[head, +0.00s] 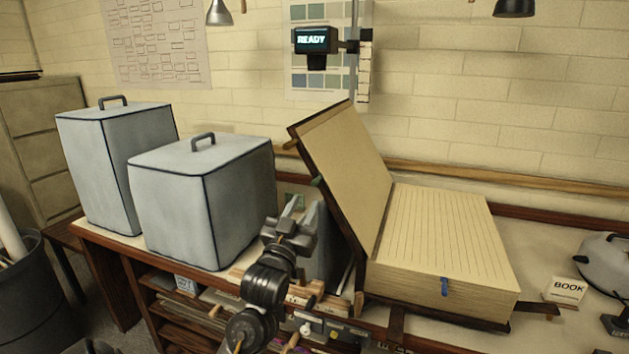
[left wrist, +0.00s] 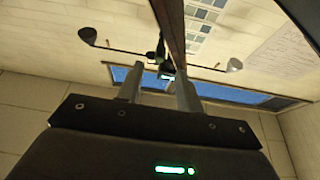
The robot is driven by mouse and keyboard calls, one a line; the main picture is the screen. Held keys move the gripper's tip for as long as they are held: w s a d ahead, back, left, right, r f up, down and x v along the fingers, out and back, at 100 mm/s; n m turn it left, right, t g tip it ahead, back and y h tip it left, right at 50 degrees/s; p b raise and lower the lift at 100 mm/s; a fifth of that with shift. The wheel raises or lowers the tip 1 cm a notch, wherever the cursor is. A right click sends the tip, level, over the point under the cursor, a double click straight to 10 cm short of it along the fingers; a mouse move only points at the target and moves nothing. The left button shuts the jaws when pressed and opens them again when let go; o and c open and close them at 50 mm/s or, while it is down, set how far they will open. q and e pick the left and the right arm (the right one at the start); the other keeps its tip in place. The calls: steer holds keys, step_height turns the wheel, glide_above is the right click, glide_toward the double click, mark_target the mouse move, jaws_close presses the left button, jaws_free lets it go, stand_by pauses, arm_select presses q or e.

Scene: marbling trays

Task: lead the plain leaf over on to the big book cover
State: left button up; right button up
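The big book lies open on the bench. Its ruled page block (head: 440,230) lies flat on the right, with a blue tab on its front edge. Its dark-edged cover (head: 349,232) stands tilted up on the left, and a plain cream sheet faces inward on it (head: 345,165). I cannot tell whether this sheet is a loose leaf. My left gripper (head: 291,206) points up, left of the cover, with fingers apart and nothing seen between them. In the left wrist view a dark brown edge (left wrist: 171,30) passes above the open fingers (left wrist: 157,88). My right gripper is out of view.
Two grey covered boxes (head: 202,195) (head: 118,155) stand left of my arm. A BOOK card (head: 565,290) and a grey rounded object (head: 606,262) sit at the right. A screen reading READY (head: 316,40) hangs at the wall. Wooden shelves (head: 180,320) are below the bench.

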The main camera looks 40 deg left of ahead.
mark_target(315, 179)
arm_select(q)
steer(key=shift+p+x, duration=1.2)
steer(key=shift+x, duration=3.15)
steer(key=shift+f, duration=0.1)
jaws_close()
